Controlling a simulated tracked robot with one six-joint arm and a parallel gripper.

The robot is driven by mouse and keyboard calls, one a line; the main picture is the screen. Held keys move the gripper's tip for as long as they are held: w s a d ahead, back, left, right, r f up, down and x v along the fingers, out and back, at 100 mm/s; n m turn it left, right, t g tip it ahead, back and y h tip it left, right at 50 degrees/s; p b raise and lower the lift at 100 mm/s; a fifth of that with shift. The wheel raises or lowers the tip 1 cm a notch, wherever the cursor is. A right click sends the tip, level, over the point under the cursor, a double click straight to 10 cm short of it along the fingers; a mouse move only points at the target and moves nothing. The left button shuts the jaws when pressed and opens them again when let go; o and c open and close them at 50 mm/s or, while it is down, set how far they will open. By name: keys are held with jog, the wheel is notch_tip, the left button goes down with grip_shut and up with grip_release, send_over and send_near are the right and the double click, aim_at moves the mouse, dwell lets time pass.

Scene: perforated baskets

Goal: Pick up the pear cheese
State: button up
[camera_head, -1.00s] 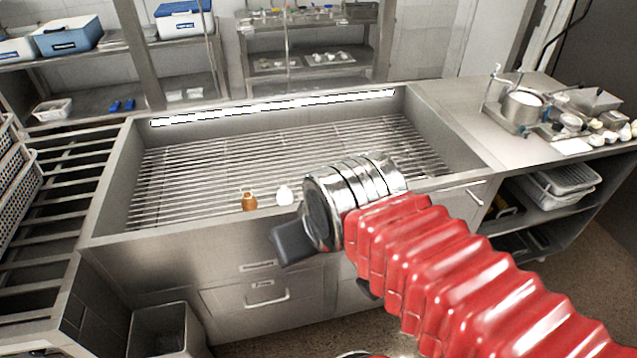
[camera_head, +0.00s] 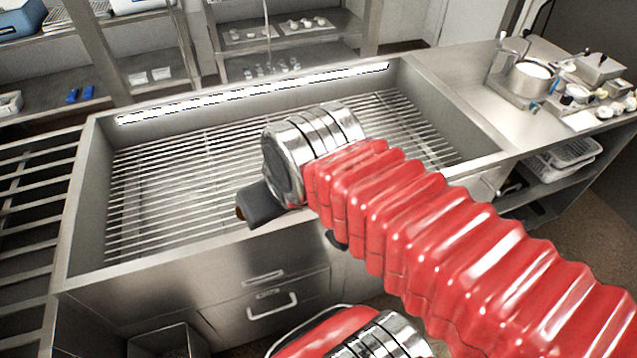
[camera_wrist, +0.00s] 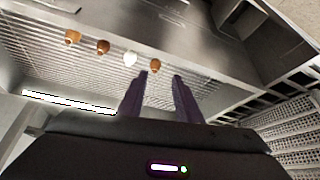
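In the wrist view, several small pear-shaped cheeses lie in a row on the metal grate (camera_wrist: 60,65): a brown one (camera_wrist: 72,37), a darker brown one (camera_wrist: 103,46), a white one (camera_wrist: 130,59) and an orange-brown one (camera_wrist: 155,66). My gripper (camera_wrist: 160,76) has two purple fingers apart with nothing held between them. The orange-brown cheese shows near the fingertips, beyond them. In the head view, my gripper (camera_head: 260,206) hangs over the front of the grated basin (camera_head: 88,215). It hides the cheeses except a small brown bit (camera_head: 239,212) at its left.
The basin has raised steel walls. A counter with a pot (camera_head: 530,80) and small dishes is at the right. Shelves stand behind. White perforated baskets (camera_wrist: 292,135) show at the right in the wrist view. Most of the grate is clear.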

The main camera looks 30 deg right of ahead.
jog(key=shift+w, duration=0.15)
jog(key=shift+a, duration=0.1)
jog(key=o, duration=0.3)
jog(key=shift+o, duration=1.4)
jog(key=shift+w+d+r, duration=0.1)
jog(key=shift+w+d, duration=0.15)
jog(key=shift+w, duration=0.4)
jog(key=shift+o, duration=1.3)
jog(key=w+d+g, duration=0.1)
jog(key=w+d, duration=0.3)
jog(key=w, duration=0.2)
jog(key=shift+f+m+g+h, duration=0.3)
jog(key=shift+f+m, duration=0.05)
jog(key=shift+m, duration=0.05)
jog(key=w+d+f+m+g, duration=0.1)
jog(key=w+d+f+g, duration=0.1)
jog(key=w+d+f, duration=0.4)
jog(key=w+d+f+m+g, duration=0.1)
jog(key=w+d+f+g, duration=0.1)
jog(key=w+d+f, duration=0.4)
jog(key=d+f, duration=0.3)
jog(key=d, duration=0.4)
jog(key=shift+w+d+f, duration=0.3)
jog(key=shift+w+d, duration=0.05)
jog(key=shift+w, duration=0.05)
